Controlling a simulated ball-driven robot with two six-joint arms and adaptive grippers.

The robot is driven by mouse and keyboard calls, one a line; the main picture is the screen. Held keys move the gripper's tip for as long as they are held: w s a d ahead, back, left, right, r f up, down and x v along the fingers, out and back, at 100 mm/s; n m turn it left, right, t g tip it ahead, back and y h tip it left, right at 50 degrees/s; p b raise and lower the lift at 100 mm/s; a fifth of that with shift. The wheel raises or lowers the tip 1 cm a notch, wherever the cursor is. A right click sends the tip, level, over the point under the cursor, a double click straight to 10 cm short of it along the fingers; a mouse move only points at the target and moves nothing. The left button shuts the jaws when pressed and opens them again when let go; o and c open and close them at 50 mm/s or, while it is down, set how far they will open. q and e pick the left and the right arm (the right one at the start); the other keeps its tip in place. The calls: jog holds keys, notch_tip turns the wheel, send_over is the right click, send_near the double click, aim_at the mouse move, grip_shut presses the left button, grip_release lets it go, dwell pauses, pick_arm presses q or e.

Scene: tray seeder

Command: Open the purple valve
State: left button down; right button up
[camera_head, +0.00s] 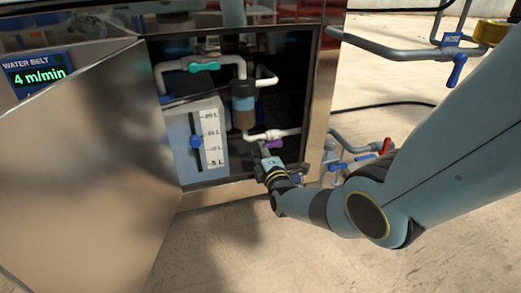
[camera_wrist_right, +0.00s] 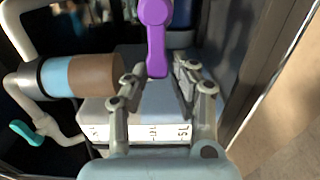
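The purple valve (camera_wrist_right: 154,40) is a lever handle on a white pipe inside the open cabinet. In the head view the purple valve (camera_head: 275,144) shows only as a small piece just above my right gripper (camera_head: 262,152). In the right wrist view my right gripper (camera_wrist_right: 156,75) has its two fingers spread apart. The lower end of the purple handle lies in the gap between the fingertips in that view. I cannot tell whether a finger touches it. My left gripper is not in either view.
The cabinet door (camera_head: 85,150) stands open at left. Inside are a teal valve (camera_head: 203,66), a brown and blue cylinder (camera_head: 243,105) and a white gauge (camera_head: 212,135) with a blue slider. The metal frame (camera_head: 322,90) borders the opening at right. Pipes with blue and red handles stand outside.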

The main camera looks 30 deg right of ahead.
jog(key=o, duration=0.3)
jog(key=v, duration=1.2)
